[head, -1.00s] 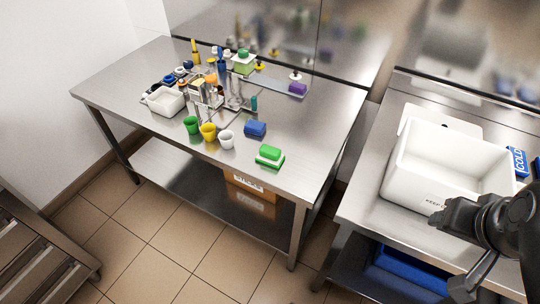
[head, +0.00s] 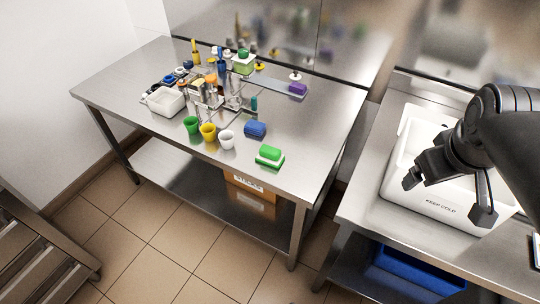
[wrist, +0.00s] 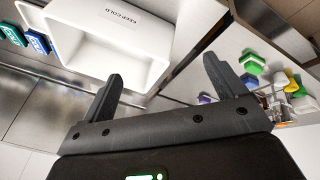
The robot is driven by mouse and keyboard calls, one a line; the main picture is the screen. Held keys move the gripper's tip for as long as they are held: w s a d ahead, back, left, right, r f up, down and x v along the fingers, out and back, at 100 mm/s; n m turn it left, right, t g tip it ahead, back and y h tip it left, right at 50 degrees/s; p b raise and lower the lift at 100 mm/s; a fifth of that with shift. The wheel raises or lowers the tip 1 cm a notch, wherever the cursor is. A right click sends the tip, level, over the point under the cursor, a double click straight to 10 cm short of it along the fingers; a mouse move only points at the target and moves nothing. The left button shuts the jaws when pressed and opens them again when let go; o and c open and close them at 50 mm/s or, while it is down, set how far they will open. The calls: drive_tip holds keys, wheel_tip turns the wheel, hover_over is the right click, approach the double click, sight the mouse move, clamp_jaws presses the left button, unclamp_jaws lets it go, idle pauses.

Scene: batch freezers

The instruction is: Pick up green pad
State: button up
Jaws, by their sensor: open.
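The green pad (head: 270,153) is a green block with a white layer under it, lying at the front right of the left steel table (head: 310,170). It also shows in the wrist view (wrist: 253,64), beyond the right finger. My gripper (head: 446,198) is in front of the white "KEEP COLD" tub on the right table, well to the right of the pad. In the wrist view my gripper (wrist: 160,85) has its two fingers wide apart with nothing between them.
A blue pad (head: 255,129) lies left of the green pad, with green, yellow and white cups (head: 227,140) farther left. The white tub (head: 405,190) stands on the right table. A gap separates the two tables. The table right of the green pad is clear.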

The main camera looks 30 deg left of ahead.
drive_tip(key=w+a+f+n, duration=0.2)
drive_tip(key=w+a+n, duration=0.65)
drive_tip(key=a, duration=0.25)
drive_tip(key=n+g, duration=0.3)
drive_tip(key=n, duration=1.7)
approach(270, 149)
drive_tip(key=f, duration=0.5)
drive_tip(key=shift+w+a, duration=0.3)
drive_tip(key=shift+w, duration=0.1)
drive_tip(key=f, duration=0.5)
drive_tip(key=shift+w+d+f, duration=0.1)
drive_tip(key=shift+w+d, duration=0.2)
drive_tip(key=shift+c, duration=0.6)
drive_tip(key=c, duration=1)
